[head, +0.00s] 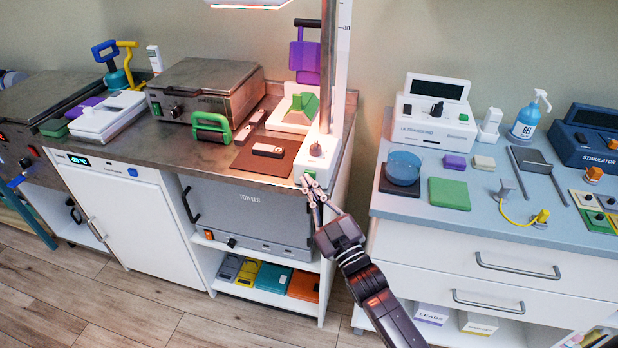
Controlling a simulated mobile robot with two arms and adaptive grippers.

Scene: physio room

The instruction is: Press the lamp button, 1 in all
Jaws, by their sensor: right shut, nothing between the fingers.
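The lamp stands at the counter's right end, with a metal pole (328,70), a white upright with scale marks and a lit head (248,4) cut off by the top edge. Its white base (326,163) carries a small grey knob (315,150). A small coloured spot at the base's lower front, by my fingertips, is too small to identify as the button. My right gripper (307,183) is shut and empty, its fingertips at the front of the base. I cannot tell whether they touch it. My left gripper is not in view.
A brown mat (253,160) with a small grey device lies left of the lamp base. The towel warmer (250,212) is below the counter. A blue-grey cabinet top (420,208) with an ultrasound unit (436,112) stands right, across a narrow gap.

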